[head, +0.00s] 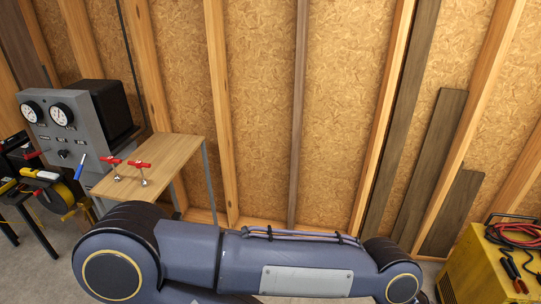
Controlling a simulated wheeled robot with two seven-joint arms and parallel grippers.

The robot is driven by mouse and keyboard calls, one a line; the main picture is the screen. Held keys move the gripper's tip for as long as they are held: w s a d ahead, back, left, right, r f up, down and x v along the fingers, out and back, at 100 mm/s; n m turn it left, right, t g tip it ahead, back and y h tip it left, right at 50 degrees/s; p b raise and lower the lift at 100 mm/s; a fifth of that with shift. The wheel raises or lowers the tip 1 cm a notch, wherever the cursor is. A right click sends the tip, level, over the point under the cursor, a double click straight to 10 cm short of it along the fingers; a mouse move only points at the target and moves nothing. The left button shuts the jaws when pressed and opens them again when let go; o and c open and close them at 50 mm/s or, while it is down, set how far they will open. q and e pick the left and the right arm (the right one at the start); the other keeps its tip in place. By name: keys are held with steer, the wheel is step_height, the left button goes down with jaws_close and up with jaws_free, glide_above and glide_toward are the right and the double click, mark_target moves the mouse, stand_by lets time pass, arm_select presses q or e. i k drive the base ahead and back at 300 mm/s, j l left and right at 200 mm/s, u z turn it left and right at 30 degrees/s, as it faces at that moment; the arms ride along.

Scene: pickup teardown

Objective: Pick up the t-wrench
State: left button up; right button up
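Two small items with red crossbar handles and metal stems stand at the wooden table's left part: one red-handled item (112,163) is at its left edge, the other red-handled item (140,169) a little to the right. Both look T-shaped, but I cannot tell for sure whether either is the t-wrench. No other T-shaped tool is clear in view. One of my arms crosses the lower part of the head view, in front of the table's lower area. Neither of my grippers is in view.
The wooden table (168,153) stands near the plywood wall. A grey gauge panel (75,135) is behind its left side, with yellow and black equipment (55,193) farther left. A yellow machine (478,264) with cables is at the lower right. Dark boards (430,165) lean on the wall.

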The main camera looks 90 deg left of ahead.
mark_target(139, 164)
steer(key=u, duration=3.9)
steer(key=i+l+u, duration=0.1)
steer(key=u, duration=0.85)
steer(key=i+l+u, duration=0.25)
steer(key=l+u, duration=0.25)
steer(key=l, duration=0.15)
steer(key=i+l+u, duration=0.25)
steer(key=l, duration=0.15)
steer(key=l+u, duration=0.25)
steer(key=l, duration=0.15)
steer(key=i+l, duration=0.1)
steer(key=l, duration=1)
steer(key=i+l, duration=0.15)
steer(key=l, duration=0.4)
steer(key=u, duration=0.05)
